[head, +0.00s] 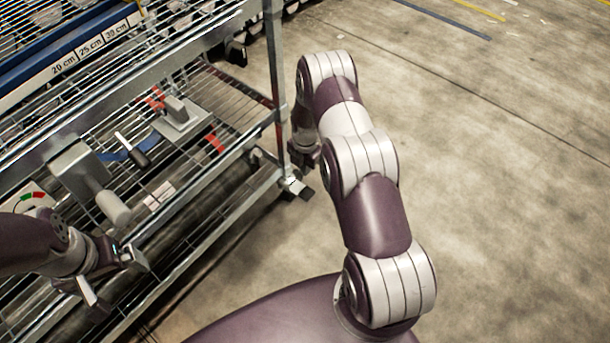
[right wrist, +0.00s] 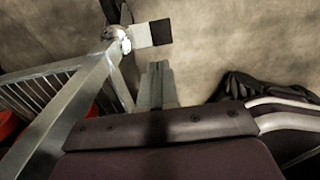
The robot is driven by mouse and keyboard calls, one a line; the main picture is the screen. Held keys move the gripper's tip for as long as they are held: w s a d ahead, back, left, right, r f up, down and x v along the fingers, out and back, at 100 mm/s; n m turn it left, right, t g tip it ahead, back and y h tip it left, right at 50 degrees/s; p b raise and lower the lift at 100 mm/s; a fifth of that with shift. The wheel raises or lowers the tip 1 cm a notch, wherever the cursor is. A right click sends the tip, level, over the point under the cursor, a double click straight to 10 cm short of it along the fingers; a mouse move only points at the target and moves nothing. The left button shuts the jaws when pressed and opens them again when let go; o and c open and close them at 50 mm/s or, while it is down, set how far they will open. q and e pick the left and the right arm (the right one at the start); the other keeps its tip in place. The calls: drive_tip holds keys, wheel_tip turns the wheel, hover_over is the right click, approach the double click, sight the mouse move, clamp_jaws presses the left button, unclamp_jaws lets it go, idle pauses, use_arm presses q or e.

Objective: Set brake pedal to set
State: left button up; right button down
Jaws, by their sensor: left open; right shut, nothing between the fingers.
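A small pedal-like tab, pale on one half and black on the other, sticks out at the foot of the rack's corner post in the right wrist view (right wrist: 153,33). It appears to be the brake pedal; in the head view it shows (head: 305,191) at the near right corner of the rack. My right gripper (right wrist: 157,70) is shut and empty, just below the pedal in the wrist picture and apart from it. In the head view its wrist is beside the corner post, and its fingers are hard to make out. My left gripper (head: 108,272) is open and empty at the rack's front edge.
The metal wire rack (head: 190,240) fills the left. On its lower shelf are a grey box with a cylindrical handle (head: 112,207), a black-handled lever (head: 132,151) and a grey block (head: 180,118). The concrete floor (head: 490,180) at the right is clear.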

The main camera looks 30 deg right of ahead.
sight(308, 196)
wheel_tip(308, 196, down, 12)
drive_tip(key=b, duration=0.6)
drive_tip(key=shift+s+d+f, duration=0.1)
drive_tip(key=shift+s+f, duration=0.15)
drive_tip(key=shift+f, duration=0.05)
drive_tip(key=shift+s+f, duration=0.2)
drive_tip(key=shift+f, duration=0.25)
drive_tip(key=shift+s+d+f, duration=0.15)
drive_tip(key=shift+s+f, duration=0.05)
drive_tip(key=shift+f, duration=0.55)
drive_tip(key=shift+f, duration=0.1)
